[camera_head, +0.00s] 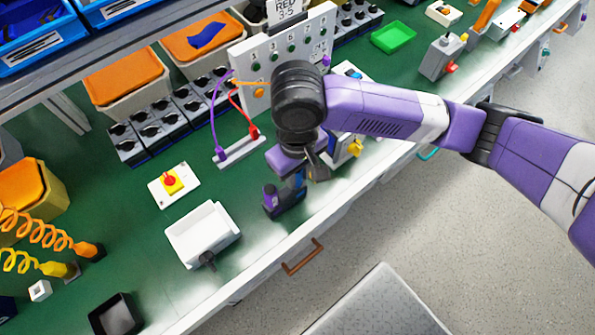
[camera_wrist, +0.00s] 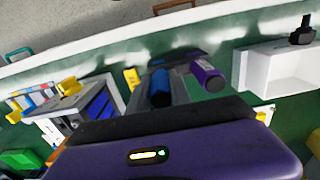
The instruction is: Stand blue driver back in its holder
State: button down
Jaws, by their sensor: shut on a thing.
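My gripper (camera_head: 310,172) points down near the front edge of the green bench. In the wrist view its two grey fingers (camera_wrist: 158,98) are shut on the blue driver (camera_wrist: 160,84), whose blue handle shows between them. In the head view a bit of blue shows just under the fingers. The dark holder (camera_head: 284,204) stands right below and beside my gripper. A purple driver (camera_wrist: 207,76) stands in it, next to the blue one, apart from my fingers. The blue driver's lower end is hidden, so I cannot tell whether it is in a hole.
A yellow piece (camera_wrist: 132,78) shows by the fingers. A switch box with a yellow knob (camera_head: 355,148) stands to the right. A white tray (camera_head: 203,234) and a red button on a yellow block (camera_head: 173,182) lie left. A panel (camera_head: 290,48) with cables stands behind.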

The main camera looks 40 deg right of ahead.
jog(key=shift+f+b, duration=0.35)
jog(key=shift+f, duration=0.3)
jog(key=c, duration=1.1)
grip_release()
notch_tip(320, 180, up, 8)
jog(key=shift+f+p, duration=0.1)
jog(key=shift+p, duration=0.2)
